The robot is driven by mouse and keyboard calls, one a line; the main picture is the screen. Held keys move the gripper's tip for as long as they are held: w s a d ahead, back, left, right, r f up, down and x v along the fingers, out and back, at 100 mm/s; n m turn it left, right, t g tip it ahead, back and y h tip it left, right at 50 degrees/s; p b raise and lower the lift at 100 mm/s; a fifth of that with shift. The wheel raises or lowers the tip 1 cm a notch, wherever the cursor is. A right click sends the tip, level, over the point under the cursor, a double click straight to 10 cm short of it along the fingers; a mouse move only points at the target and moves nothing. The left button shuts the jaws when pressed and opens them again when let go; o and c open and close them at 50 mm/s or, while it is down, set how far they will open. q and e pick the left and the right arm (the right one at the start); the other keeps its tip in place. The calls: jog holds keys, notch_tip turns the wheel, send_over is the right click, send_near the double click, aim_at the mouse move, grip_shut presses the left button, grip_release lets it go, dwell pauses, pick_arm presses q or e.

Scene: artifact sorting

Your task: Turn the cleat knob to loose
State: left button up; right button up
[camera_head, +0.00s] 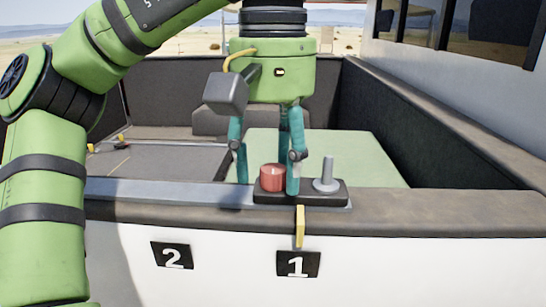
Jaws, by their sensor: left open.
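A black panel (315,198) sits on the boat's ledge. It bears a red round knob (271,178) on its left and a grey upright post on a round base (327,180) on its right. I cannot tell from markings which is the cleat knob. My left gripper (267,182) points down with its teal fingers open. The red knob shows between the fingertips, with the right finger close to it, between knob and post. I cannot tell if it touches. My right gripper is not in view.
A yellow strip (300,227) hangs below the panel, above the sign 1 (298,264); sign 2 (172,256) is to its left. Dark walls surround a pale green surface (365,155) behind. A white cabin (450,85) stands at the right.

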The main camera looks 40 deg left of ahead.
pick_arm(q)
jog(key=shift+c, duration=1.2)
grip_shut()
jog(key=shift+n, duration=0.3)
jog(key=n, duration=0.3)
jog(key=shift+n, duration=0.3)
jog(key=n, duration=0.3)
jog(key=shift+n, duration=0.3)
jog(key=n, duration=0.5)
jog(key=shift+n, duration=2.5)
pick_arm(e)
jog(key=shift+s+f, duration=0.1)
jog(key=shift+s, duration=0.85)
